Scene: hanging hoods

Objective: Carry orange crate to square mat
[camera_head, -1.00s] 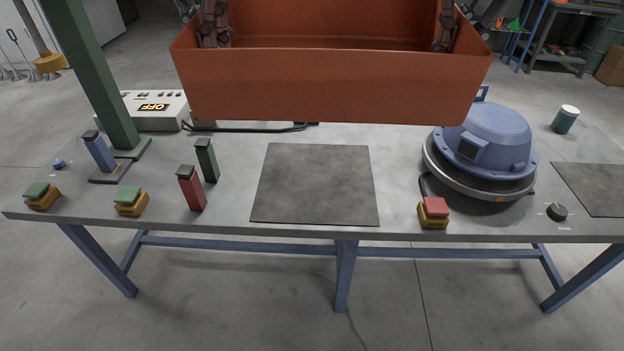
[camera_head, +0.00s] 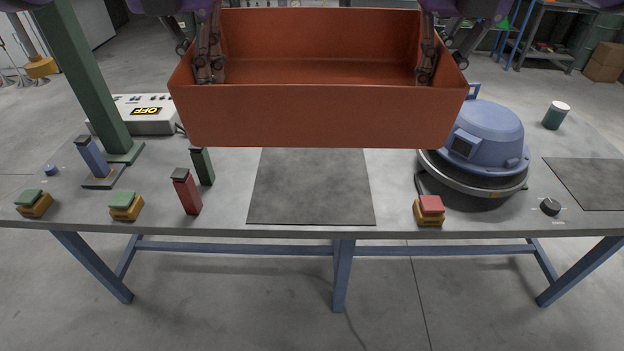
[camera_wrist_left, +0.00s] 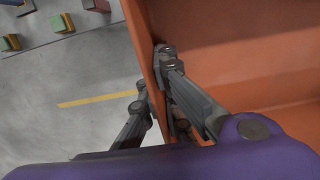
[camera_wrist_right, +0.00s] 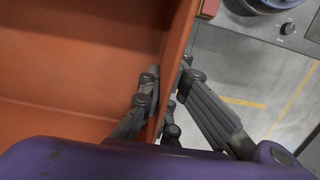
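The orange crate (camera_head: 318,116) is empty and held level in the air in front of the table, near the top of the head view. My left gripper (camera_head: 200,62) is shut on the crate's left wall, one finger inside and one outside; it also shows in the left wrist view (camera_wrist_left: 155,85). My right gripper (camera_head: 442,60) is shut on the right wall in the same way, as the right wrist view (camera_wrist_right: 165,90) shows. The square mat (camera_head: 311,190), dark grey, lies flat and bare in the middle of the table; the crate hides its far edge.
On the table (camera_head: 225,222), a red block (camera_head: 186,192) and a green block (camera_head: 203,165) stand left of the mat. A blue domed machine (camera_head: 487,140) and a red button (camera_head: 430,206) are to its right. A green post (camera_head: 85,75) rises at left. Another mat (camera_head: 590,183) lies far right.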

